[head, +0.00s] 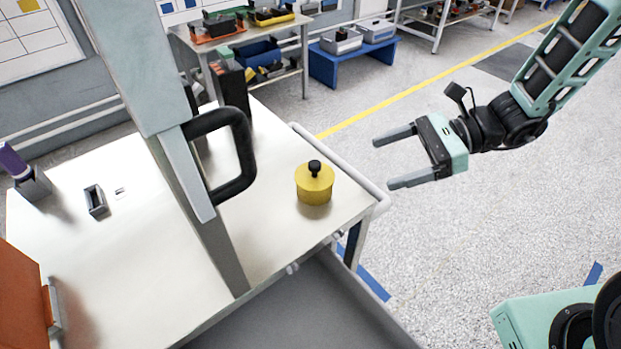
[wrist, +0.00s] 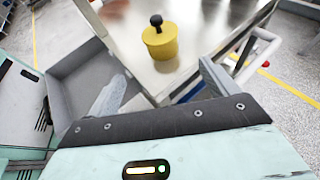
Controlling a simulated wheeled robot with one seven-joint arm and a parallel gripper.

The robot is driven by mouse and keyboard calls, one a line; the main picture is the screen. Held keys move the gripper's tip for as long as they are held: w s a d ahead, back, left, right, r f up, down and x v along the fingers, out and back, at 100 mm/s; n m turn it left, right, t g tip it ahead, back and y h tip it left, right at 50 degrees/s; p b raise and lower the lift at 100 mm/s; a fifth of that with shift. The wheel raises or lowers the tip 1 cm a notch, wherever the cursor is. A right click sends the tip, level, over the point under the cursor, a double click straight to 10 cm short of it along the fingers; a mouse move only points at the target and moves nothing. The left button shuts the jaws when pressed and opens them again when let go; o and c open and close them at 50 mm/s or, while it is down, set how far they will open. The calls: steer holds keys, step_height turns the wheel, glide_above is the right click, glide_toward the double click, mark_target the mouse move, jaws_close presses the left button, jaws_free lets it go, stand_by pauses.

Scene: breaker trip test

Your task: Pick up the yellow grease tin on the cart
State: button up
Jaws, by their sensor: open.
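The yellow grease tin (head: 314,186) stands upright on the pale top of the cart (head: 258,262), near its right corner in the head view. It is a short cylinder with a black knob on its lid. My gripper (head: 388,160) is open and empty, to the right of the tin and apart from it, beyond the cart's edge. In the wrist view the tin (wrist: 161,42) shows ahead, between and beyond the spread fingers (wrist: 160,88). Nothing hides the tin in either view.
A grey upright with a black handle (head: 245,150) rises left of the tin. A white rail (head: 340,165) runs along the cart's right edge. A grey tray (head: 310,310) lies lower in front. A small grey holder (head: 95,201) sits further left. Open floor lies right.

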mark_target(322, 182)
steer(key=p+x, duration=0.2)
steer(key=x, duration=0.7)
steer(key=shift+a+f, duration=0.1)
steer(key=shift+a, duration=0.2)
steer(key=p+x, duration=0.1)
steer(key=x, duration=0.3)
steer(key=shift+w+f+p, duration=0.15)
steer(key=shift+f+p, duration=0.1)
steer(key=shift+p, duration=0.15)
steer(key=c, duration=1.2)
